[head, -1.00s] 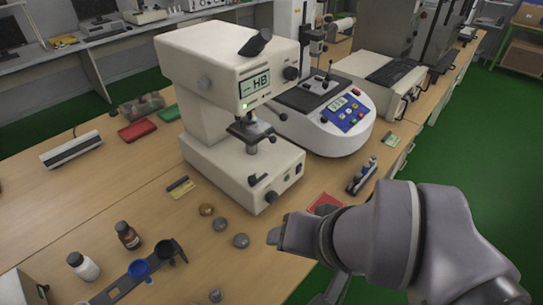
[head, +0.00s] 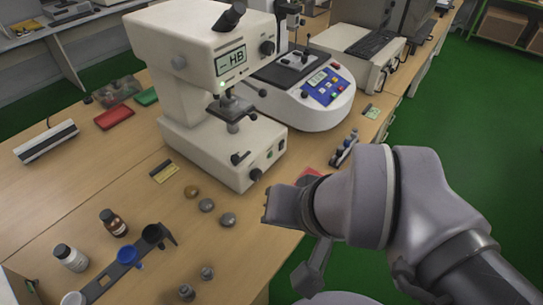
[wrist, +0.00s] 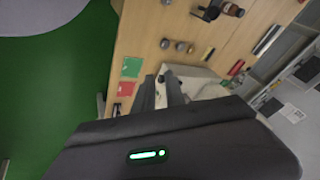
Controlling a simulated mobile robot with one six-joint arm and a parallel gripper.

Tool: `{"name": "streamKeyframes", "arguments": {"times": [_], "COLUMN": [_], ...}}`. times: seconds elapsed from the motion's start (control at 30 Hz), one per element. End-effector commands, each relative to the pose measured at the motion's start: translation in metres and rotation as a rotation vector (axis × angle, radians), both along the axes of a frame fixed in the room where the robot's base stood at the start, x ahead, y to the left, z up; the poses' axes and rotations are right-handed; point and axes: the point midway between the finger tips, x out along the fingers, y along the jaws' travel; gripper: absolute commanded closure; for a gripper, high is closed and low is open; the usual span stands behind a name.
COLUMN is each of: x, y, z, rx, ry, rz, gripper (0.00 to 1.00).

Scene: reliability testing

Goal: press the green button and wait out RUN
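The cream hardness tester (head: 182,50) stands on the bench. Its display (head: 231,61) shows HB, with a small lit green spot (head: 222,84) below it. The lower front panel has a small green button (head: 270,155) and a dark knob (head: 256,175). My gripper (head: 268,207) is in front of the tester, to the right of the metal discs and apart from the button. In the wrist view, its two dark fingers (wrist: 161,84) show a gap between them, with nothing held. The tester (wrist: 200,80) is partly hidden behind them there.
A second white instrument (head: 320,105) with a blue keypad stands behind right. A red card (head: 308,177) is near my arm. Green floor is right.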

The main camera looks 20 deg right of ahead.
Motion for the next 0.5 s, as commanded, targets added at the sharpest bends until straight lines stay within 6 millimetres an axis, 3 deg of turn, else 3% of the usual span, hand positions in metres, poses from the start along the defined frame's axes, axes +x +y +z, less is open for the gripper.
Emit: {"name": "streamKeyframes", "arguments": {"times": [0.5], "x": [0.0000], "y": [0.0000], "z": [0.0000], "rx": [0.000], "ry": [0.000], "rz": [0.000], "gripper": [1.00]}}
